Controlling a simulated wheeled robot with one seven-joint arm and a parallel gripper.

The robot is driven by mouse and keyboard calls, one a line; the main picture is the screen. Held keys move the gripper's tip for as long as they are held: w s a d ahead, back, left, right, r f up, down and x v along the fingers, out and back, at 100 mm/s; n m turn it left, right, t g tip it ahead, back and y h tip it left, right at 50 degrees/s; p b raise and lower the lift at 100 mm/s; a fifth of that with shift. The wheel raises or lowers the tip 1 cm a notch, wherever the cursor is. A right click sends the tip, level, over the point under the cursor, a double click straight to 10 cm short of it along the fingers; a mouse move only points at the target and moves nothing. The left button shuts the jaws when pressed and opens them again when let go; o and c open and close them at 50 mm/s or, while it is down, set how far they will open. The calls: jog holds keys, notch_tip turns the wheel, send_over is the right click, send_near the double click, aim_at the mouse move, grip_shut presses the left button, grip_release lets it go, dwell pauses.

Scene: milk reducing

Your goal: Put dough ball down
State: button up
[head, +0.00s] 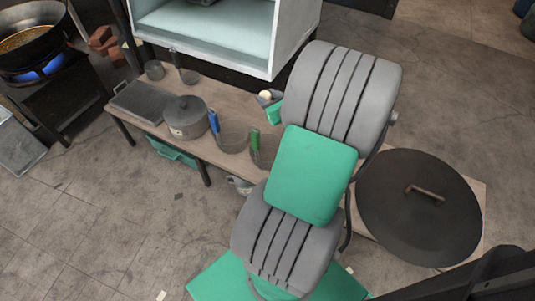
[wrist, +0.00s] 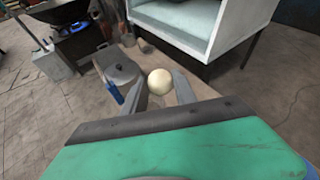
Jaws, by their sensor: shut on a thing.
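The dough ball (wrist: 160,81) is a small, round, cream-coloured ball. In the wrist view it sits between the two grey fingers of my gripper (wrist: 161,88), which is shut on it. In the head view the ball (head: 266,95) shows as a small pale spot beside my arm, at the gripper's tip (head: 268,98). It is held over the back part of the wooden table (head: 215,90), in front of the white cabinet. My arm hides part of the table, and I cannot tell the ball's exact height.
A lidded pot (head: 186,117), a grey tray (head: 139,102), a blue-handled strainer (head: 233,135) and a green-handled one (head: 256,146) stand on the table. The open white cabinet (head: 292,40) is behind. A large dark lid (head: 419,207) lies at right. A wok (head: 28,40) sits over a blue flame at far left.

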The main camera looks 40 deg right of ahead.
notch_tip(320, 180, down, 28)
jog(key=b, duration=1.3)
jog(key=shift+a+r, duration=0.1)
jog(key=shift+r, duration=0.05)
jog(key=o, duration=0.9)
